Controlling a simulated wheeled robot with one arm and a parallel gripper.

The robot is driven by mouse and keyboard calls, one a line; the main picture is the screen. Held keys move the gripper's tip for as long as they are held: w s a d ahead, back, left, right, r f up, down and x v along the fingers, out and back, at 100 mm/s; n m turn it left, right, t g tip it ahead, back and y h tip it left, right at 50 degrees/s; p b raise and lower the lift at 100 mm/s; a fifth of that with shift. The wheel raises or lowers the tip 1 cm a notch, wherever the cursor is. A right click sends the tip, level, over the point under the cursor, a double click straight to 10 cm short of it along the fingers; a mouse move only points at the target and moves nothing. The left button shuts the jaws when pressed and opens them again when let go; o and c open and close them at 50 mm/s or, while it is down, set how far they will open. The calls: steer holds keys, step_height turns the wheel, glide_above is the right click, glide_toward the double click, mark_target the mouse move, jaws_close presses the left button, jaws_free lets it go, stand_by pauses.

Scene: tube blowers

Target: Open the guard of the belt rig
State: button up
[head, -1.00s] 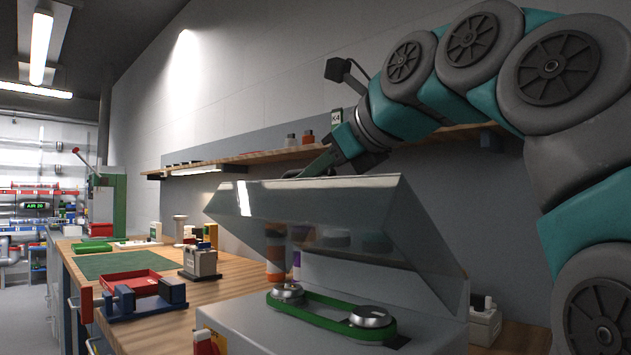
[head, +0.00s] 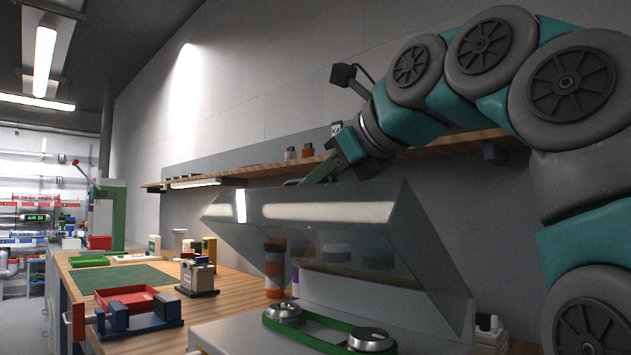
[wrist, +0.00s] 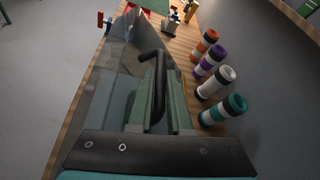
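The belt rig (head: 245,335) stands at the front of the bench, with a green belt (head: 318,327) around two metal pulleys. Its clear guard (head: 330,212) is tilted up, its front edge well above the belt. My gripper (head: 308,181) is at the guard's raised far edge in the head view; its tips are partly hidden there. In the wrist view my gripper's green fingers (wrist: 161,76) lie on both sides of the guard's dark bent handle (wrist: 156,98) and appear closed on it. The guard's see-through panel (wrist: 105,95) lies left of the fingers.
Several banded bottles (wrist: 215,80) stand in a row right of my gripper in the wrist view. A vise (head: 135,312), a red tray (head: 125,296) and a green mat (head: 120,276) lie left of the rig. A wooden shelf (head: 250,176) runs along the wall behind.

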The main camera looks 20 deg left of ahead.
steer(key=shift+o, duration=0.7)
steer(key=shift+r, duration=0.1)
steer(key=shift+v, duration=1.4)
steer(key=shift+s+d, duration=1.05)
steer(key=shift+d, duration=0.7)
steer(key=shift+s+d, duration=1)
steer(key=shift+d, duration=0.75)
steer(key=shift+s+d, duration=1.05)
steer(key=shift+d, duration=0.65)
